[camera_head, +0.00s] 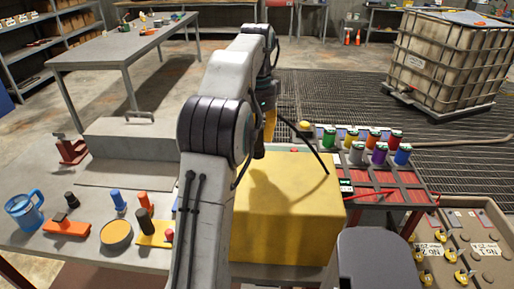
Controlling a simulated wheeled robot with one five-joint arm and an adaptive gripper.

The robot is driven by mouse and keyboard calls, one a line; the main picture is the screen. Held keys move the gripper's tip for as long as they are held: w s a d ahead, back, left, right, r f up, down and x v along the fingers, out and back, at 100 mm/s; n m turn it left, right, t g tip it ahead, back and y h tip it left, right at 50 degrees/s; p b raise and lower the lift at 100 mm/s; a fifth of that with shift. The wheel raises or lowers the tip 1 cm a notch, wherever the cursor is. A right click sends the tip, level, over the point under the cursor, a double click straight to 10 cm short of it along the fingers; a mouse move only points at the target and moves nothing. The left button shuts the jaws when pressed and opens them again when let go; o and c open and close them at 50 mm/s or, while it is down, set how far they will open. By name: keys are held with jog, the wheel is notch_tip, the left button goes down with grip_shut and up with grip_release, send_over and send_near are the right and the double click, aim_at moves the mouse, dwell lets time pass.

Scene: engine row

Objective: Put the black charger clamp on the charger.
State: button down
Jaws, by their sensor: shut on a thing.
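My gripper (266,98) hangs down beyond my arm's elbow, above the back of a large yellow box (290,225). It is partly hidden by my arm and is shut on a dark thing that looks like the black charger clamp (258,147). A stiff black lead (305,142) runs from near the gripper down to the right, over the box. The yellow box looks like the charger. I cannot tell whether the clamp touches the box.
A crate with numbered plates (462,245) is lower right.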

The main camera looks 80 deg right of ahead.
aim_at(257, 148)
jog(key=shift+f+b, duration=0.5)
jog(key=shift+f, duration=1.45)
jog(key=shift+f, duration=0.15)
jog(key=c, duration=1)
grip_release()
